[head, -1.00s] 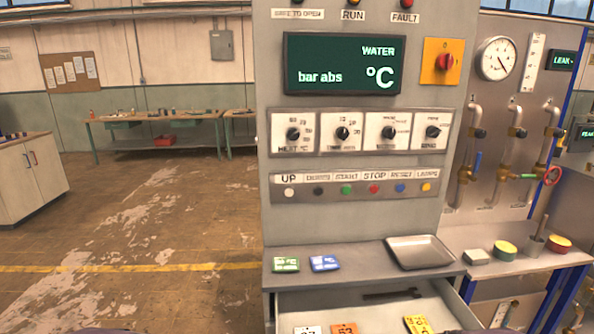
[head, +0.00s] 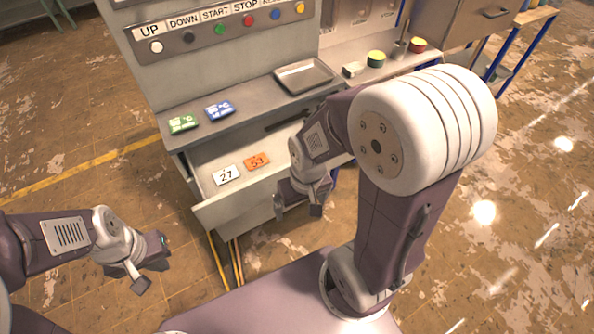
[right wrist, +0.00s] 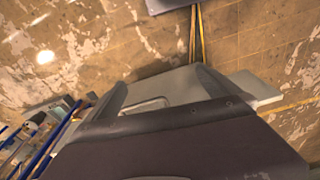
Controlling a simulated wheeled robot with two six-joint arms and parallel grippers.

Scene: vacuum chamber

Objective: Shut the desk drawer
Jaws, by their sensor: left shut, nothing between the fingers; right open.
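The desk drawer (head: 240,211) stands pulled out below the desk top in the head view. Its inside shows, with a white card marked 27 (head: 226,175) and an orange card (head: 257,161) lying in it. My right gripper (head: 297,207) is open at the right part of the drawer front; my right arm hides that end. I cannot tell whether it touches. In the right wrist view its fingers (right wrist: 160,84) are spread before a grey surface. My left gripper (head: 145,276) is shut and empty, left of the drawer and apart from it.
The desk top (head: 245,122) bears a green pack (head: 183,123), a blue pack (head: 219,110) and a metal tray (head: 304,75). The control panel (head: 210,45) rises behind. The floor on the left is clear.

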